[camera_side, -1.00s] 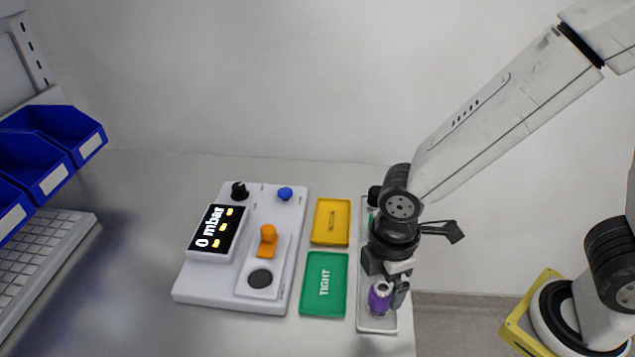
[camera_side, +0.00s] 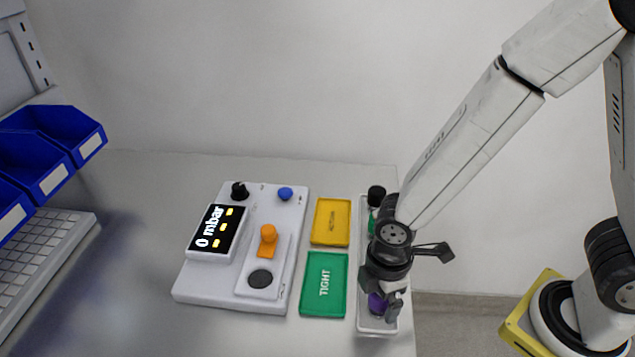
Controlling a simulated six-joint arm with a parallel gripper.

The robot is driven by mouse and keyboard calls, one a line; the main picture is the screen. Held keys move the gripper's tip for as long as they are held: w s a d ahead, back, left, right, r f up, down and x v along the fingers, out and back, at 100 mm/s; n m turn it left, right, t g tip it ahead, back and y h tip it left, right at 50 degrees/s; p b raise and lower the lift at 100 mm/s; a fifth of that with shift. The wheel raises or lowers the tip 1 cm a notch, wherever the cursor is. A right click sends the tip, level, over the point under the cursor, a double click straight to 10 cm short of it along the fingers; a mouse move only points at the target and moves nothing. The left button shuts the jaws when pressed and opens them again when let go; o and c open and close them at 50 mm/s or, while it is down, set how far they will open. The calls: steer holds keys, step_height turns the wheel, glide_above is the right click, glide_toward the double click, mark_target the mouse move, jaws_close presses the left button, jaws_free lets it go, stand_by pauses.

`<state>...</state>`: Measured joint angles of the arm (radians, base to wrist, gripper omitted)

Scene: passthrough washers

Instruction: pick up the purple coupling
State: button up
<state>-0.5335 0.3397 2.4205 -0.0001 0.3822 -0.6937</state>
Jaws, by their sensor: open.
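The purple coupling (camera_side: 376,304) stands in the long white tray (camera_side: 364,325) near its front end. My gripper (camera_side: 382,300) points down over it, with its fingers at the coupling's sides. The jaws are open. They and the gripper body hide the coupling's upper part, and I cannot tell whether a finger touches it.
A black-topped part (camera_side: 376,195) and a green part (camera_side: 372,222) are at the tray's far end. Left of the tray lie a yellow tray (camera_side: 331,222) and a green tray marked TIGHT (camera_side: 324,285). The tester (camera_side: 215,287) with its 0 mbar display stands further left. Blue bins (camera_side: 62,140) are far left.

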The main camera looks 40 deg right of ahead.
steer(key=shift+f, duration=0.6)
jaws_close()
